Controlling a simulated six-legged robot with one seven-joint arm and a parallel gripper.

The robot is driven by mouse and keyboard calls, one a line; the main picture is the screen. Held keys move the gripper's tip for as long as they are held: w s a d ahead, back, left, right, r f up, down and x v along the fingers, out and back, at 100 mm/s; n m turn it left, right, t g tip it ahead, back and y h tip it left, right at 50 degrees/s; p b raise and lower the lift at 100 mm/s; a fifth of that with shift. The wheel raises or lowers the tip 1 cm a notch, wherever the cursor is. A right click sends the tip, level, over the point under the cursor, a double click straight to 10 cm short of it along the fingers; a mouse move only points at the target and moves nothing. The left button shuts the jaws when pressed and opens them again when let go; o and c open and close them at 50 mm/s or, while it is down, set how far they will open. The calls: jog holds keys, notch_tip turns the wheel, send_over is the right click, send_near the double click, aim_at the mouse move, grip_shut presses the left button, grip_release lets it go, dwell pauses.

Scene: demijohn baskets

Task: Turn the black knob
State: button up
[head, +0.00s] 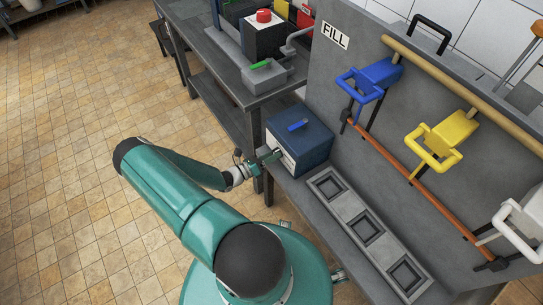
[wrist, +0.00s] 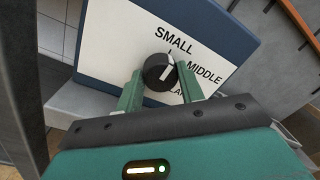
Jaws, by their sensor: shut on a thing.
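The black knob (wrist: 159,72) sits on the white front panel (wrist: 120,52) of a dark blue box (head: 301,138). A white pointer line shows on the knob. The panel carries the words SMALL, MIDDLE and a third, partly hidden label. My gripper (wrist: 162,78) is around the knob in the wrist view, one green finger on each side, and is shut on it. In the head view my gripper (head: 268,157) reaches the box's front face, and the knob cannot be made out there.
A blue clamp (head: 372,78), a yellow clamp (head: 445,138) and a white clamp (head: 520,222) hang on the grey wall panel marked FILL. A grey tray with square recesses (head: 367,235) lies right of the box. A bench with a red button (head: 264,16) stands behind.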

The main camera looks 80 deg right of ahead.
jog(key=shift+n, duration=0.5)
jog(key=o, duration=1)
jog(key=v, duration=1.4)
